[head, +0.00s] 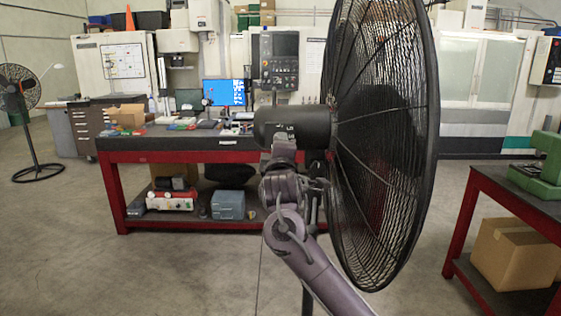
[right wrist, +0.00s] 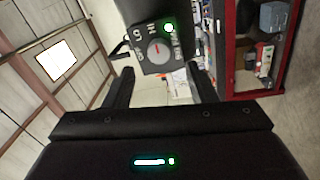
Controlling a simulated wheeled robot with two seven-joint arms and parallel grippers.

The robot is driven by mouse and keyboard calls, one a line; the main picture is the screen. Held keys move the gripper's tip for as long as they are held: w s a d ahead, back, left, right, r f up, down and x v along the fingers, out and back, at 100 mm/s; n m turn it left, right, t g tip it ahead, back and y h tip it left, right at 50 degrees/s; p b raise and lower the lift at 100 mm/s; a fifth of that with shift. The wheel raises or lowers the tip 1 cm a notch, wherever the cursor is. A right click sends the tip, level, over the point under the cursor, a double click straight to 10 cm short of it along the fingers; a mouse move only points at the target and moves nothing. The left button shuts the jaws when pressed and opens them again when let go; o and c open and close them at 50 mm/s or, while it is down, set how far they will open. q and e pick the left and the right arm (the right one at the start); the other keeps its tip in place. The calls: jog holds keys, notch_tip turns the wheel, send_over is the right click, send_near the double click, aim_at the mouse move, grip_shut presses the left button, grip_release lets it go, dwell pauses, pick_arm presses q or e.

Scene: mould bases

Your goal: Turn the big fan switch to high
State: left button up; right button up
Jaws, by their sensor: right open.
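The big fan (head: 385,130) stands in front of me in the head view, its round cage seen from the side. Its dark motor housing (head: 290,127) faces left. The right wrist view shows the switch panel (right wrist: 150,65) with a round grey knob (right wrist: 159,51), a small red mark on it, and LO and HI labels around it. A green light glows beside the knob. Exactly which label the mark meets is unclear. My right gripper (right wrist: 161,76) is open, its fingers on either side below the knob, with nothing between them. In the head view it is at the housing's rear. My left gripper is out of view.
A red workbench (head: 180,142) with tools and a monitor stands behind the fan. Another fan (head: 20,88) stands far left. A red table (head: 520,190) with a green machine and a cardboard box (head: 515,255) is at right.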

jog(key=shift+s+b, duration=0.3)
jog(key=shift+s, duration=0.9)
jog(key=shift+f, duration=0.1)
